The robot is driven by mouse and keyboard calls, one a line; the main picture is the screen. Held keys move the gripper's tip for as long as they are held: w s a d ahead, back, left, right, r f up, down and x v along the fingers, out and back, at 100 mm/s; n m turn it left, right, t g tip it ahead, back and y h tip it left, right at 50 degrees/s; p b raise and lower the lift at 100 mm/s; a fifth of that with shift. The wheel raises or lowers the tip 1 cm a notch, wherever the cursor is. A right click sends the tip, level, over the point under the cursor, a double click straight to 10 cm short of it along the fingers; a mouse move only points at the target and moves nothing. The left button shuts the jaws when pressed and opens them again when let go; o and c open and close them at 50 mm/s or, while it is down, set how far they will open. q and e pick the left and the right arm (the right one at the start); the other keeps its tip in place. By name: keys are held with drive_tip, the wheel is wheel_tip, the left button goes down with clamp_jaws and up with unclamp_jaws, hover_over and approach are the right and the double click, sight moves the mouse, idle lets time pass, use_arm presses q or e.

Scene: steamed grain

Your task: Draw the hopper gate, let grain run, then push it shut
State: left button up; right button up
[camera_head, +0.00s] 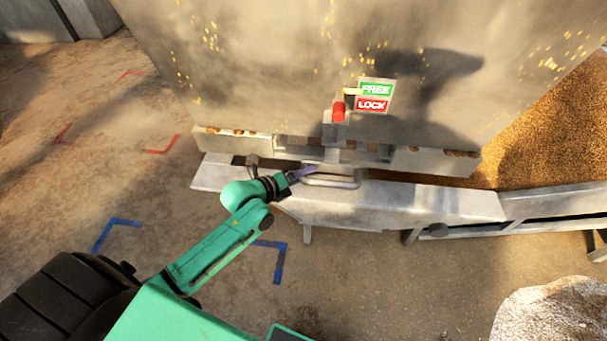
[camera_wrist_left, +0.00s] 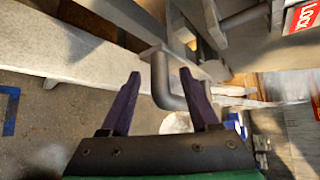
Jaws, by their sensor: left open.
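The hopper (camera_head: 260,60) is a large pale metal body with a slotted gate strip along its lower edge. A grey bar handle (camera_head: 345,183) sticks out below the middle of the strip. My left gripper (camera_head: 308,172) is at the left part of this handle. In the left wrist view its two purple fingers are apart, with the bent handle bar (camera_wrist_left: 162,82) between them; whether they touch it I cannot tell. A red-tipped latch (camera_head: 338,112) sits above the handle, beside a sign (camera_head: 375,95) reading FREE over LOCK. A yellow pointer (camera_head: 352,91) is beside FREE. My right gripper is not visible.
A pale metal trough (camera_head: 400,203) runs under the hopper toward the right. Golden grain (camera_head: 555,125) is heaped at the right. A pale sack-like heap (camera_head: 550,312) is at lower right. Red and blue corner marks (camera_head: 277,262) lie on the open floor at left.

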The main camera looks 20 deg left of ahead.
use_arm(q)
drive_tip(key=shift+w+d+f, duration=0.1)
drive_tip(key=shift+w+d, duration=0.05)
drive_tip(key=shift+w, duration=0.05)
clamp_jaws()
idle(1.2)
drive_tip(key=shift+s, duration=0.15)
